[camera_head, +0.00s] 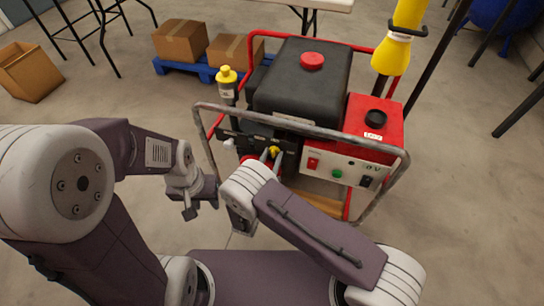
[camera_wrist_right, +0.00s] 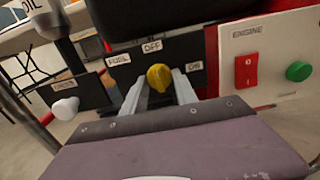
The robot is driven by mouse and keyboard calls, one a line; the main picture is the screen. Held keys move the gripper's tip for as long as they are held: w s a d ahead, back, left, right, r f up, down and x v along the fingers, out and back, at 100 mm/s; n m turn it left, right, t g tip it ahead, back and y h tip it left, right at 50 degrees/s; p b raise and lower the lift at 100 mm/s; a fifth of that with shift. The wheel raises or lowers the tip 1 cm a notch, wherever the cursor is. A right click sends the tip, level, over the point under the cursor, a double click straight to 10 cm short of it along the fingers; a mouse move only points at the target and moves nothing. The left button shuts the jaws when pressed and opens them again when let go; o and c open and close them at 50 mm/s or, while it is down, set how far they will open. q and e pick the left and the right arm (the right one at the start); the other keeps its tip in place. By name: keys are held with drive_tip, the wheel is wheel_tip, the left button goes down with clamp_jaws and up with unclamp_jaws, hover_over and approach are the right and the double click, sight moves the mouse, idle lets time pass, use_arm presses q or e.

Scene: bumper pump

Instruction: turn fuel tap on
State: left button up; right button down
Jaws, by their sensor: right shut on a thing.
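The yellow fuel tap (camera_wrist_right: 159,78) sits on a dark panel (camera_wrist_right: 130,77) below the black tank. Labels FUEL, OFF and ON are near it, with OFF above it and ON to its right. The tap also shows in the head view (camera_head: 273,151). My right gripper (camera_wrist_right: 160,88) is shut on the tap, one finger on each side; exactly which way the tap points is hard to tell. My left gripper (camera_head: 190,207) hangs left of the machine, away from the panel; its finger opening is not clear.
A metal tube frame (camera_head: 290,119) surrounds the machine. The white engine panel (camera_wrist_right: 270,62) has a red switch (camera_wrist_right: 246,70) and green button (camera_wrist_right: 298,71). A white choke knob (camera_wrist_right: 66,108) is left of the tap. A yellow-capped oil bottle (camera_head: 227,82) stands close by.

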drive_tip(key=shift+m, duration=0.4)
drive_tip(key=m+p, duration=0.1)
drive_tip(key=m, duration=0.2)
drive_tip(key=shift+r+m, duration=0.1)
drive_tip(key=shift+m, duration=0.3)
drive_tip(key=m+p, duration=0.1)
drive_tip(key=m, duration=0.3)
drive_tip(key=shift+a+m+p, duration=0.1)
drive_tip(key=shift+m+p, duration=0.2)
drive_tip(key=shift+p, duration=0.05)
drive_tip(key=m+p, duration=0.1)
drive_tip(key=m, duration=0.4)
drive_tip(key=shift+r, duration=0.1)
drive_tip(key=shift+m+p, duration=0.7)
drive_tip(key=shift+m, duration=1.3)
drive_tip(key=c, duration=1)
unclamp_jaws()
